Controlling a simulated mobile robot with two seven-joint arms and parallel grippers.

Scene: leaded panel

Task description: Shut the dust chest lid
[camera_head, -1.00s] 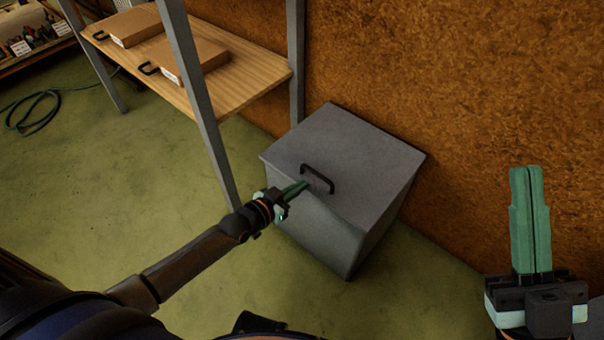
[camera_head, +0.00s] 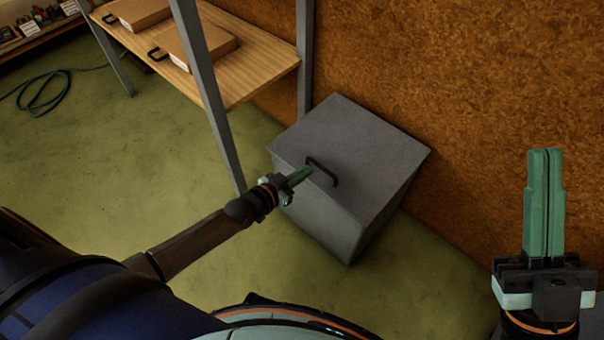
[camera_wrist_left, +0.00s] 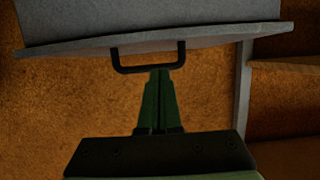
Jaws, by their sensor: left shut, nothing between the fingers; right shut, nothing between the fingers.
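The grey dust chest (camera_head: 330,222) stands on the floor against the brown wall. Its flat lid (camera_head: 355,140) lies over the top and looks down; I cannot tell whether a thin gap is left. A black bar handle (camera_head: 322,171) is on the lid near its front left edge; it also shows in the left wrist view (camera_wrist_left: 116,60). My left gripper (camera_head: 309,172) is shut and empty, its tips right at the handle; contact cannot be told. It also shows in the left wrist view (camera_wrist_left: 160,72). My right gripper (camera_head: 545,150) is shut, empty and upright, right of the chest.
A wooden shelf (camera_head: 245,78) on grey posts (camera_head: 205,95) stands left of the chest, with brown boxes (camera_head: 200,42) on it. One post is close to my left arm. A green hose (camera_head: 45,100) lies on the floor at far left. The floor between is clear.

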